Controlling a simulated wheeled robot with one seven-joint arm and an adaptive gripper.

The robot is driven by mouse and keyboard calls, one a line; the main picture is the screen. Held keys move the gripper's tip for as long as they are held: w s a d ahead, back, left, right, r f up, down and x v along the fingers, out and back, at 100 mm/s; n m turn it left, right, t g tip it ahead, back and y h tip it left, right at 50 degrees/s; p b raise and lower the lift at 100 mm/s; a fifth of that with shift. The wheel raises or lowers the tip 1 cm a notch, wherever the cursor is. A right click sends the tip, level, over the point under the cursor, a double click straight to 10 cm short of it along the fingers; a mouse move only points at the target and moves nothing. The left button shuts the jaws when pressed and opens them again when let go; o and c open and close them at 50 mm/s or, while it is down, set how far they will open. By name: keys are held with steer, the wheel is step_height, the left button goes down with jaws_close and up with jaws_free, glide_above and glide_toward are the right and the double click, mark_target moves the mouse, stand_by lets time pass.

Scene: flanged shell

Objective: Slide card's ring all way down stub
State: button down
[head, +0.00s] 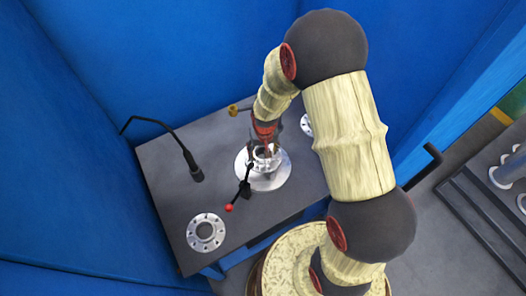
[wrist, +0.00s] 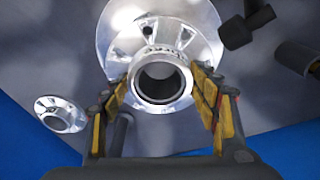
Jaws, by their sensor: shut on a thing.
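A shiny metal ring (wrist: 137,84) with a round bore is between the two fingers of my gripper (wrist: 162,97) in the wrist view. My gripper is shut on this ring, one finger on each side. The wide metal flange disc (wrist: 112,35) lies behind the ring, and the ring's mouth faces the camera. I cannot make out where the ring ends and the stub begins, nor the gap below it. No card shows clearly. In the head view my gripper (head: 264,146) is over the flange disc (head: 269,182) on the grey table and partly hides the ring.
A lever with a red ball (head: 229,208) stands close by the disc's left side. A black bent-arm lamp (head: 195,172) stands on the table's left. A loose flange (head: 206,232) lies at the front left, another (head: 306,125) at the right. Blue walls (head: 80,150) enclose the table.

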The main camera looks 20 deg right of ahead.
steer(key=shift+w+f+b, duration=0.15)
steer(key=shift+f+b, duration=0.6)
steer(key=shift+f, duration=0.25)
steer(key=c, duration=1)
jaws_free()
steer(key=o, duration=0.5)
steer(key=shift+s+f, duration=0.15)
steer(key=shift+s, duration=0.1)
steer(key=r, duration=0.8)
steer(key=s+r, duration=0.1)
steer(key=r, duration=0.3)
steer(key=shift+s+a, duration=0.1)
